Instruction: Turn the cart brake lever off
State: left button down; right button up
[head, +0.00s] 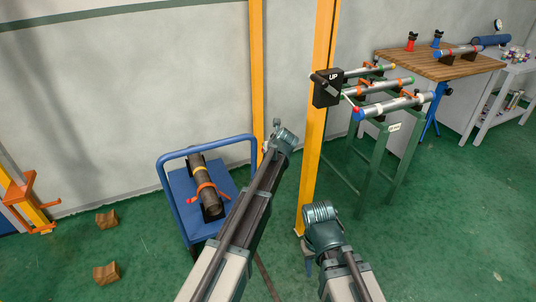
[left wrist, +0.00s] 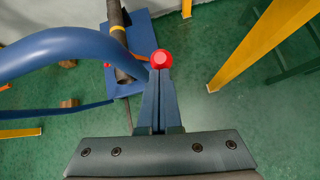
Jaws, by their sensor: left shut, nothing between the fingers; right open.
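The blue cart (head: 180,184) stands left of my left arm in the head view. Its blue push handle (left wrist: 50,50) arches close on the left of the left wrist view. A red round knob (left wrist: 162,59), apparently the brake lever's, shows right at the tips of my left gripper (left wrist: 160,74). The fingers are shut with nothing between them; whether they touch the knob I cannot tell. The lever's shaft is hidden. In the head view I cannot make out the knob. My right gripper (head: 308,264) is open, low beside the yellow post, away from the cart.
A dark pipe (head: 205,184) with orange clamps lies on the cart. Yellow posts (head: 317,120) stand behind my arms. A green rack (head: 372,165) holds several pipes at right, near a wooden bench (head: 430,65). Brown blocks (head: 107,219) lie on the floor at left.

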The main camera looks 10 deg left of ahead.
pick_arm(q)
jog(key=shift+w+a+r+p, duration=0.25)
jog(key=shift+w+a, duration=0.2)
jog(key=shift+w, duration=0.2)
jog(key=shift+w+a+r+p, duration=0.1)
jog(key=shift+w+a+r, duration=0.15)
jog(key=shift+w+a, duration=0.3)
jog(key=shift+w+r, duration=0.15)
jog(key=shift+w, duration=0.15)
jog(key=shift+a, duration=0.1)
jog(key=s+d+r+p, duration=0.1)
jog(key=s+r+p, duration=0.3)
jog(key=r+p, duration=0.6)
jog(key=shift+s+d+r+p, duration=0.2)
jog(key=shift+d+r+p, duration=0.15)
jog(key=shift+p, duration=0.2)
